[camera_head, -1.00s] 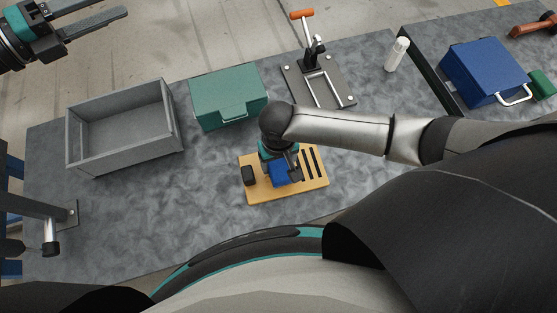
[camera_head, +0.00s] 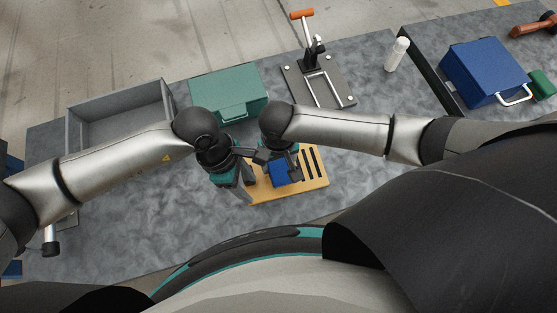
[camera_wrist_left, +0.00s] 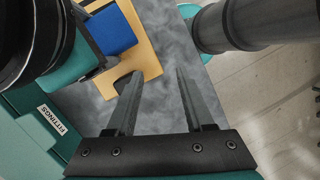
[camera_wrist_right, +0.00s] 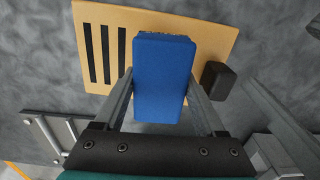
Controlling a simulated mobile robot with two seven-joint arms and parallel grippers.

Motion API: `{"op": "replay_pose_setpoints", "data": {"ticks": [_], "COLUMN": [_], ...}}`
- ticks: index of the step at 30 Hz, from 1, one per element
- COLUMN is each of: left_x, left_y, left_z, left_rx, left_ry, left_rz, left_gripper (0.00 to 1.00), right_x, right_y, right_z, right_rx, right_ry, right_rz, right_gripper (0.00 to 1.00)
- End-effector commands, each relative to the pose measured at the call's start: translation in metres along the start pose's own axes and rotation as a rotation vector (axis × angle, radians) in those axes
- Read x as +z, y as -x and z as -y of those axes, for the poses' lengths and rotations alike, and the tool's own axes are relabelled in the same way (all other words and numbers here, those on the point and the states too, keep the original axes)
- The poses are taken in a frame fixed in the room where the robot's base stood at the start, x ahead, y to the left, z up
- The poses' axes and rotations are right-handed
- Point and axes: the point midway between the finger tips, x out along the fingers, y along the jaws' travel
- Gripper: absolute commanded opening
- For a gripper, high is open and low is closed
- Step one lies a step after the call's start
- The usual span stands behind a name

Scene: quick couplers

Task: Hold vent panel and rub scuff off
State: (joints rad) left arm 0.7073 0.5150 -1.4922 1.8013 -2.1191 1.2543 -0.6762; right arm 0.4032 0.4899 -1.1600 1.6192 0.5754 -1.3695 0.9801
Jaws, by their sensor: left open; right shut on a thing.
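The vent panel (camera_head: 311,183) is a tan plate with dark slots and lies flat on the grey table. It also shows in the right wrist view (camera_wrist_right: 205,38). A black knob (camera_wrist_right: 217,80) stands at its slot-free end. My right gripper (camera_wrist_right: 160,78) is shut on a blue block (camera_wrist_right: 163,95), whose far end is at the panel, beside the slots. My left gripper (camera_wrist_left: 158,75) is open and empty at the knob end. In the left wrist view the knob (camera_wrist_left: 127,82) is close to one fingertip, not clearly between the fingers. I cannot make out a scuff.
A green case (camera_head: 228,92) and a grey open bin (camera_head: 125,112) stand behind the panel. A toggle clamp on a dark plate (camera_head: 345,99), a white bottle (camera_head: 396,54) and a blue case (camera_head: 485,70) are farther right. Bare table lies left of the panel.

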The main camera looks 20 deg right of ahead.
Motion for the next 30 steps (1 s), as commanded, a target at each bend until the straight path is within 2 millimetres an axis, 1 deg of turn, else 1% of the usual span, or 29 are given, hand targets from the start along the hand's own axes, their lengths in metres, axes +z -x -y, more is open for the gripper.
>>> {"op": "replay_pose_setpoints", "data": {"ticks": [1, 3, 6, 8, 9, 12, 15, 18, 23, 26, 30], "left_x": [0.006, 0.009, 0.012, 0.014, 0.014, 0.014, 0.015, 0.015, 0.015, 0.012, 0.005], "left_y": [-0.009, -0.018, -0.02, -0.016, -0.011, 0.001, 0.012, 0.019, 0.022, 0.016, 0.002], "left_z": [0.009, 0.017, 0.022, 0.022, 0.021, 0.018, 0.016, 0.014, 0.012, 0.009, 0.001], "left_rx": [0.001, 0.013, 0.044, 0.067, 0.085, 0.119, 0.146, 0.162, 0.172, 0.172, 0.169], "left_ry": [-0.111, -0.265, -0.499, -0.641, -0.732, -0.933, -1.083, -1.178, -1.238, -1.241, -1.238], "left_rz": [-0.055, -0.136, -0.253, -0.324, -0.37, -0.477, -0.561, -0.617, -0.654, -0.657, -0.657], "left_gripper": [0.53, 0.53, 0.53, 0.53, 0.53, 0.53, 0.53, 0.53, 0.53, 0.53, 0.53], "right_x": [0.0, 0.0, 0.0, 0.0, 0.0, 0.0, 0.0, 0.0, 0.0, 0.0, 0.0], "right_y": [0.0, 0.0, 0.0, 0.0, 0.0, 0.0, 0.0, 0.0, 0.0, 0.0, 0.0], "right_z": [0.0, 0.0, 0.0, 0.0, 0.0, 0.0, 0.0, 0.0, 0.0, 0.0, 0.0], "right_rx": [-0.001, -0.001, -0.001, -0.001, -0.001, -0.001, -0.001, -0.001, -0.001, -0.001, -0.001], "right_ry": [0.0, 0.0, 0.0, 0.0, 0.0, 0.0, 0.0, 0.0, 0.0, 0.0, 0.0], "right_rz": [-0.001, -0.001, -0.001, -0.001, -0.001, -0.001, -0.001, -0.001, -0.001, -0.001, -0.001], "right_gripper": [0.28, 0.28, 0.28, 0.28, 0.28, 0.28, 0.28, 0.28, 0.28, 0.28, 0.28]}}
